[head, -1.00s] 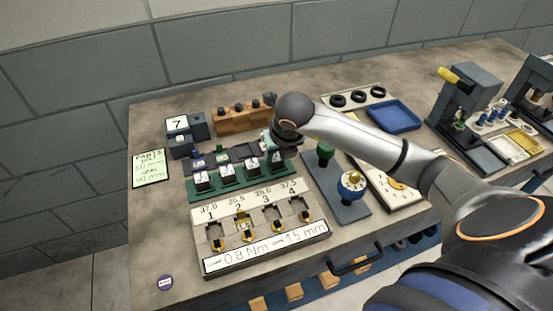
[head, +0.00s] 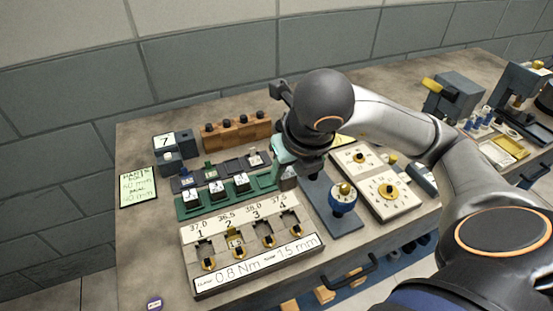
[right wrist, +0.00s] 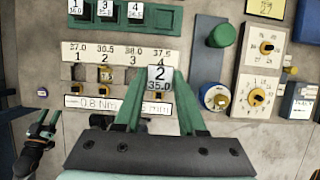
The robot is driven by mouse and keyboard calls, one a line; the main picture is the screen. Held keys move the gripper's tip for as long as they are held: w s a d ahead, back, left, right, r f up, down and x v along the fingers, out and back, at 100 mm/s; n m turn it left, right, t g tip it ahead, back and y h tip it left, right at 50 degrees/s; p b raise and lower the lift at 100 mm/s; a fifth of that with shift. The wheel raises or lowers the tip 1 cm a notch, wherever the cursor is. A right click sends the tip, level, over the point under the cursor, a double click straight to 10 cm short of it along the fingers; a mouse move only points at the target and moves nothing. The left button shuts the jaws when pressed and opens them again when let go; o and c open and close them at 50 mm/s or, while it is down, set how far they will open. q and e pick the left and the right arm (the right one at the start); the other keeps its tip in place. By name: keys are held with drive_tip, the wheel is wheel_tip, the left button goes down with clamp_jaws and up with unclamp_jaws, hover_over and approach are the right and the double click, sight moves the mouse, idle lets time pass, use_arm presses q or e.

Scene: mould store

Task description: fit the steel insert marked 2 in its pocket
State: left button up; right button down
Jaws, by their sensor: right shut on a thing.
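My right gripper (right wrist: 158,100) is shut on the steel insert marked 2 (right wrist: 158,78), which also reads 35.0. In the head view the insert (head: 289,173) hangs under the gripper (head: 287,158), by the right end of the green rack (head: 228,196). Inserts marked 1 (right wrist: 76,7), 3 (right wrist: 105,8) and 4 (right wrist: 135,10) stand on the rack. The pocket block (head: 250,262) has pockets numbered 1 to 4. Pocket 2 (head: 234,240) has a small yellow piece in it. My left gripper (right wrist: 46,122) shows at the left of the right wrist view, fingers apart.
A blue-grey plate (head: 347,222) with a blue knob (head: 343,203) and a green knob (right wrist: 222,35) lies right of the block. Dial boards (head: 385,206) lie beyond it. A wooden stand (head: 236,132) is behind the rack.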

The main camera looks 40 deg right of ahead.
sight(286, 173)
drive_tip(key=shift+s+a+r, duration=0.2)
drive_tip(key=shift+s+r, duration=0.15)
drive_tip(key=shift+s, duration=0.3)
drive_tip(key=shift+s+r, duration=0.1)
drive_tip(key=shift+r, duration=0.35)
drive_tip(key=shift+r+p, duration=1.05)
drive_tip(key=shift+p, duration=0.05)
drive_tip(key=shift+f, duration=0.1)
